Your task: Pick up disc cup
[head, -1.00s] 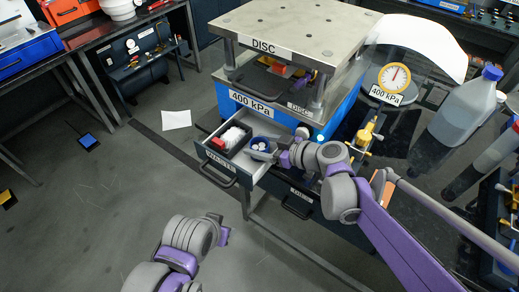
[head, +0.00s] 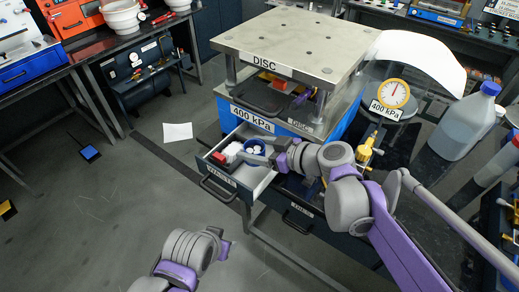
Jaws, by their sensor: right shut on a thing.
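The disc cup (head: 254,141) is a small blue round cup with white discs inside, at the open drawer (head: 246,188) under the press. My right gripper (head: 254,156) comes from the right with its grey fingers at the near side of the cup. It is shut on the cup and partly covers it. The cup appears slightly raised over the drawer. My left arm is at the bottom of the view, and no left fingers can be made out.
A dark tray with white pieces and a red block (head: 219,158) is in the drawer's left part. The press (head: 296,43), marked DISC, stands above the drawer. A gauge (head: 393,94) and a large bottle (head: 468,125) stand at the right.

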